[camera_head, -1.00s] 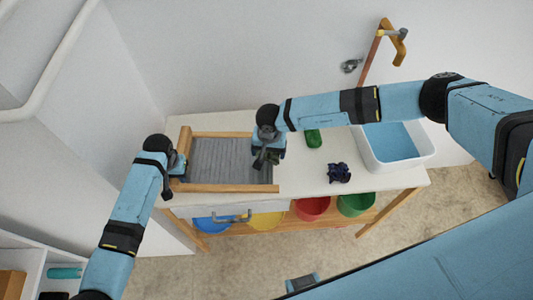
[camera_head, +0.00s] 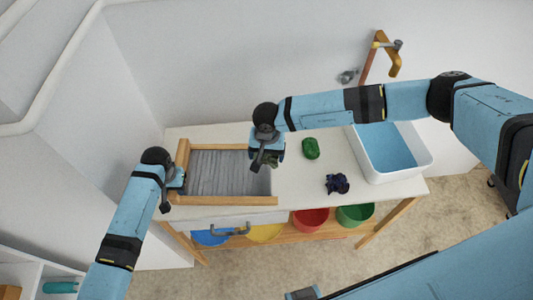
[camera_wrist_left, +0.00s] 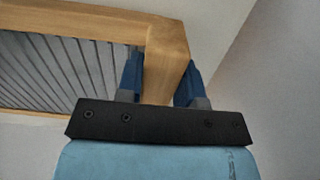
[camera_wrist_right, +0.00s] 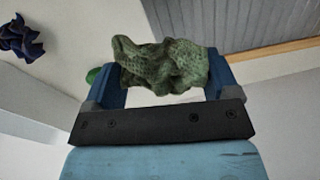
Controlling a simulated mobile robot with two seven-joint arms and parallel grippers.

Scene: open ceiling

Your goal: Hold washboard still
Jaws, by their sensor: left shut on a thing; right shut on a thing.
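The washboard, a grey ribbed panel (camera_head: 222,172) in a wooden frame, lies flat on the left part of the white table. My left gripper (camera_head: 176,182) is at its left side; in the left wrist view the fingers (camera_wrist_left: 160,80) straddle a wooden frame bar (camera_wrist_left: 168,55) near a corner and are shut on it. My right gripper (camera_head: 266,160) is over the washboard's right edge. In the right wrist view it is shut on a crumpled green patterned cloth (camera_wrist_right: 165,68), with the washboard (camera_wrist_right: 275,65) beyond it.
A green object (camera_head: 311,148) and a dark blue crumpled cloth (camera_head: 337,183) lie on the white table (camera_head: 300,185) right of the washboard. A white basin with blue inside (camera_head: 432,160) stands at the right end, below a tap (camera_head: 388,50). Coloured bowls (camera_head: 354,214) sit on the lower shelf.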

